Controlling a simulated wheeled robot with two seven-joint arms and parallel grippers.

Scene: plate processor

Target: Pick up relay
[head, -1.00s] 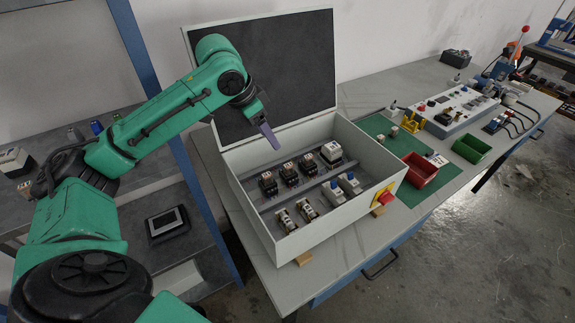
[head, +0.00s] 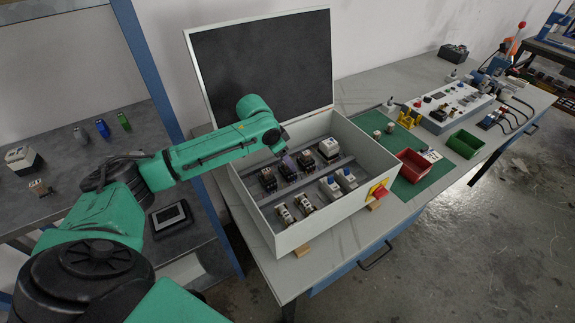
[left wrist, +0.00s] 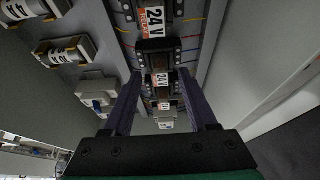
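Three black relays stand in a row on a rail inside the grey open box: a left one (head: 268,179), a middle one (head: 288,169) and a right one (head: 306,161). My left gripper (head: 287,156) reaches down into the box over the row, close to the middle relay, and partly covers it. In the left wrist view the gripper (left wrist: 160,72) is open, with its two purple fingers apart. Relays with "24 V" labels (left wrist: 158,55) show in line with the gap between the fingers. I cannot tell whether either finger touches one. My right gripper is out of view.
The box's front wall (head: 325,222) and raised dark lid (head: 265,65) border the work space. A white device (head: 329,149) ends the relay row. A red bin (head: 412,166) stands to the right.

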